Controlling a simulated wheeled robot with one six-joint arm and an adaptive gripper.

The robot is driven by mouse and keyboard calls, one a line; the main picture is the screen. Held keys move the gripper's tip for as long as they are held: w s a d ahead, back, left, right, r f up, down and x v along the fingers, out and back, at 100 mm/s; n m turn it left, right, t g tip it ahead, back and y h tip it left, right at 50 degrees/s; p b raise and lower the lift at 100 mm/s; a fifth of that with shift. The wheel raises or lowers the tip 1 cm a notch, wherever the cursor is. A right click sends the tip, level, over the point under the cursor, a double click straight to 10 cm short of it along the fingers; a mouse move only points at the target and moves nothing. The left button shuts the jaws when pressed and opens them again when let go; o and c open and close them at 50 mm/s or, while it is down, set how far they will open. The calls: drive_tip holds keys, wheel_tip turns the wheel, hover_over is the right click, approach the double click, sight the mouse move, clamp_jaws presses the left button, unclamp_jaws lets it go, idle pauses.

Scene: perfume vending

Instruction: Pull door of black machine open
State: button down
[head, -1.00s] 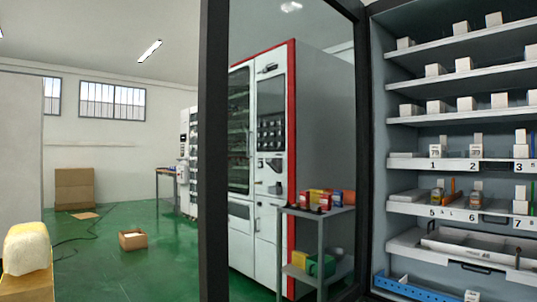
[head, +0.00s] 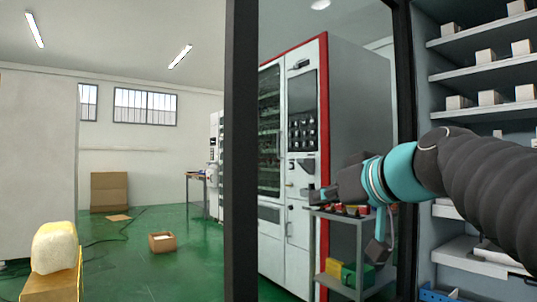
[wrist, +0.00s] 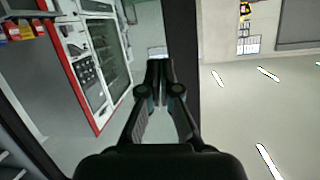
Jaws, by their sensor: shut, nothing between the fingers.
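The black machine's glass door stands open, its black frame (head: 241,150) upright in the middle of the head view. Its shelved interior (head: 460,75) shows at the right. My arm hides part of the shelves.
A white and red vending machine (head: 300,160) shows through the glass, with a grey side table (head: 345,220) beside it. A cardboard box (head: 162,242) lies on the green floor (head: 120,270), which is otherwise largely clear.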

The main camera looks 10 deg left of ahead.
sight(242, 142)
drive_tip(key=w+a+r+n+y, duration=0.2)
drive_tip(key=a+r+n+y, duration=0.3)
drive_tip(key=r, duration=0.6)
drive_tip(key=w+a+p, duration=0.1)
drive_tip(key=w+a, duration=0.1)
drive_tip(key=a, duration=0.2)
drive_tip(key=w+a+m+p, duration=0.1)
drive_tip(key=w+a, duration=0.2)
drive_tip(key=w+a+m+h+p, duration=0.1)
drive_tip(key=w+a, duration=0.1)
drive_tip(key=a, duration=0.2)
drive_tip(key=shift+w+a+f, duration=0.1)
drive_tip(key=shift+w+a, duration=0.2)
drive_tip(key=shift+w, duration=0.1)
drive_tip(key=shift+a, duration=0.1)
